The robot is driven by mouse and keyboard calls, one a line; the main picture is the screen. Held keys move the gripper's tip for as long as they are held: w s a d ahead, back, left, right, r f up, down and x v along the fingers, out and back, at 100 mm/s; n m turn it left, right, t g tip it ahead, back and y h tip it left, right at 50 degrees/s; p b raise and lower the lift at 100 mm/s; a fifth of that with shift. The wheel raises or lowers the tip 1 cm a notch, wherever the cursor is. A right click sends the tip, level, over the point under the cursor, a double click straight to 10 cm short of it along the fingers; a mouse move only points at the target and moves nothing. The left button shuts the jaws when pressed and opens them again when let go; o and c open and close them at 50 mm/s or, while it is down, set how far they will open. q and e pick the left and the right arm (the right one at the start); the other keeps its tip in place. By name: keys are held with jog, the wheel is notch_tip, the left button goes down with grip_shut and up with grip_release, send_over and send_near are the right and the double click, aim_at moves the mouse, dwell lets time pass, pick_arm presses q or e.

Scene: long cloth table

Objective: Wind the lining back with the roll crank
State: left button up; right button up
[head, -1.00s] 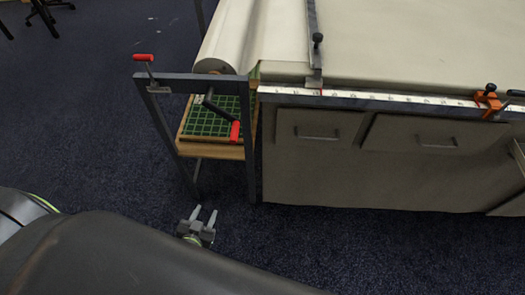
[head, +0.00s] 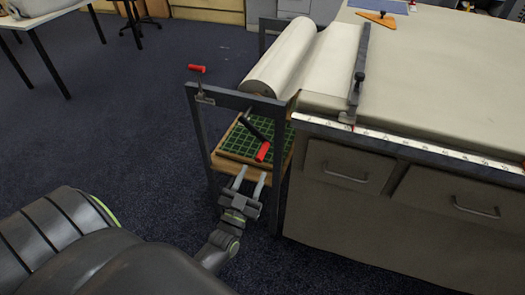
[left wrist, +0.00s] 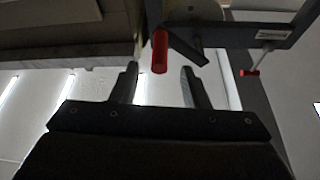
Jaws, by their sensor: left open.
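The roll crank (head: 257,135) is a dark arm with a red handle, on the near side of the roll frame below the end of the roll. Its red handle also shows in the left wrist view (left wrist: 160,52), between and beyond my fingertips. The pale lining (head: 322,58) is partly wound on the roll (head: 279,62) and runs right onto the table. My left gripper (head: 249,178) is open and empty, just below the red handle and apart from it. My right gripper is not in view.
The dark metal frame (head: 236,99) carries a second small red-handled part (head: 197,69) at its left corner. A green gridded board (head: 240,142) lies on the shelf inside. A clamped bar (head: 362,66) crosses the lining. Drawers (head: 345,168) front the table.

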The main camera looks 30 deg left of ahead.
aim_at(262, 153)
pick_arm(q)
jog(key=x, duration=0.8)
jog(key=shift+p, duration=0.4)
grip_shut()
